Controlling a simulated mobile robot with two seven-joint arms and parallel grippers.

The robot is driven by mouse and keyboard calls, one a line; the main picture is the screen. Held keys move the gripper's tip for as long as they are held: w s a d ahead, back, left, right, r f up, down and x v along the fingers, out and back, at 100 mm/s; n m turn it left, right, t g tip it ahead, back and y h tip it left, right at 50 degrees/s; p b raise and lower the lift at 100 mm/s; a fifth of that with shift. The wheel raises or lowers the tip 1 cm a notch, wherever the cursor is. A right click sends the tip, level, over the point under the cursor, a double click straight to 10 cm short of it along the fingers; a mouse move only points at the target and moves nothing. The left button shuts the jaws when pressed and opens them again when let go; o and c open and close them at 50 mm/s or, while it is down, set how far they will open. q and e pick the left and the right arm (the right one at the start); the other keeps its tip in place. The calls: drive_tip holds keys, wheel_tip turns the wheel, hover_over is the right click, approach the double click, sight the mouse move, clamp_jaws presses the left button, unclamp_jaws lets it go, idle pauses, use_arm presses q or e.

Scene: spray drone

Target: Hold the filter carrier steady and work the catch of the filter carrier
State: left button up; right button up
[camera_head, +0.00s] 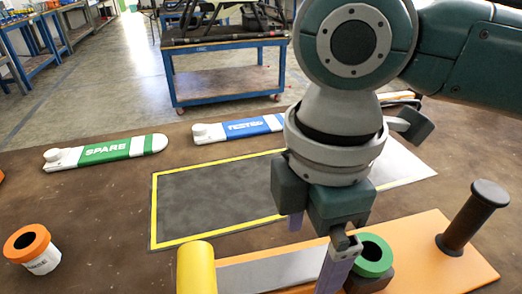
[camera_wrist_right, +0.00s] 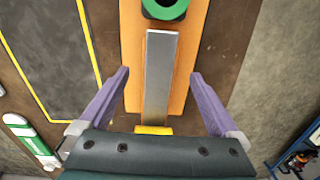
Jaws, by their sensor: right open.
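The orange base (camera_head: 420,262), which appears to be the filter carrier, lies at the front right of the table. It bears a dark upright handle (camera_head: 473,217), a green ring (camera_head: 371,256) in a dark block, a flat grey bar (camera_head: 265,272) and a yellow cylinder (camera_head: 197,268). My right gripper (camera_head: 313,252) is open and empty above the bar. In the right wrist view its purple fingers (camera_wrist_right: 159,73) stand on either side of the grey bar (camera_wrist_right: 160,85), apart from it. I cannot tell which part is the catch. My left gripper is out of view.
A yellow-bordered dark mat (camera_head: 205,205) lies behind the base. Two white arms, marked SPARE (camera_head: 106,150) in green and TESTED (camera_head: 240,128) in blue, lie farther back. An orange-rimmed white cup (camera_head: 32,250) stands at left. A blue cart (camera_head: 230,75) stands beyond the table.

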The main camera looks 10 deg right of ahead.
sight(303, 264)
wheel_tip(303, 264, down, 6)
drive_tip(key=shift+r+b, duration=0.15)
drive_tip(key=shift+b, duration=0.45)
drive_tip(key=shift+a, duration=0.1)
clamp_jaws()
idle(0.4)
idle(1.0)
